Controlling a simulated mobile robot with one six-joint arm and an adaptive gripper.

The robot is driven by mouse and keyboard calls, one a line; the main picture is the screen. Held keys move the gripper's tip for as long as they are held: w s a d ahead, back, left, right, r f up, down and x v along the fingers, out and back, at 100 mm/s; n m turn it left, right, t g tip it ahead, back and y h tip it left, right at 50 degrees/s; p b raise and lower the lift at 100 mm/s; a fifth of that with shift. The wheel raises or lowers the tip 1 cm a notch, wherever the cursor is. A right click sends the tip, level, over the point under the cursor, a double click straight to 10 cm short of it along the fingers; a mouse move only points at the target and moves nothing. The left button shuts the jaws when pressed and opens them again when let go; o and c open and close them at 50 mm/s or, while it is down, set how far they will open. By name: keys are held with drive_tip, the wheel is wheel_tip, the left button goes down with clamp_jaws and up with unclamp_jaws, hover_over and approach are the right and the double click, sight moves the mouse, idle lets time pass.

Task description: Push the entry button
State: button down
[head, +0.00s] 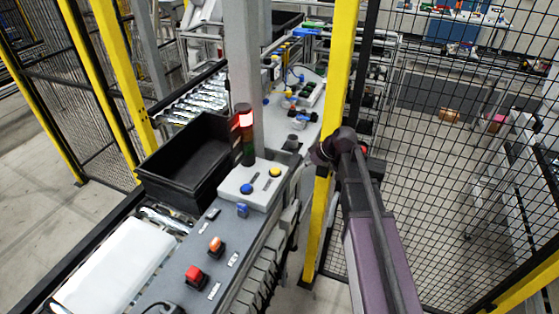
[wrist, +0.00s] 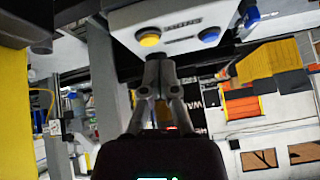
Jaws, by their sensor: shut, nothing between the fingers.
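A pale control box (head: 262,198) carries a blue button (head: 246,188) and a yellow button (head: 275,172). In the wrist view, a pale box (wrist: 192,18) shows a yellow button (wrist: 149,38) and a blue button (wrist: 209,35), with a dark label between them too blurred to read. I cannot tell which button is the entry button. My gripper (wrist: 158,58) is shut and empty. Its fingertips appear just below the yellow button in the picture; the gap is unclear.
A grey panel (head: 190,252) holds red (head: 195,275), orange (head: 216,245) and blue (head: 243,210) controls. A black crate (head: 190,150) and a red-lit signal tower (head: 246,120) stand beside the box. Mesh fence (head: 450,180) is at right.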

drive_tip(key=w+a+r+n+y+p, duration=0.1)
drive_tip(key=w+a+r+n, duration=0.1)
drive_tip(key=w+r, duration=0.1)
drive_tip(key=shift+w+a+r+t, duration=0.3)
drive_tip(key=shift+w+r, duration=0.1)
drive_tip(key=shift+w, duration=0.25)
drive_tip(key=shift+f, duration=0.1)
drive_tip(key=b, duration=0.7)
hover_over(273, 170)
drive_tip(key=d, duration=0.2)
drive_tip(key=f, duration=0.7)
drive_tip(key=shift+s+f, duration=0.1)
drive_tip(key=shift+s, duration=0.15)
drive_tip(key=shift+d+f+b, duration=0.1)
drive_tip(key=shift+f+b, duration=1.7)
drive_tip(key=shift+b, duration=0.05)
drive_tip(key=shift+f, duration=0.1)
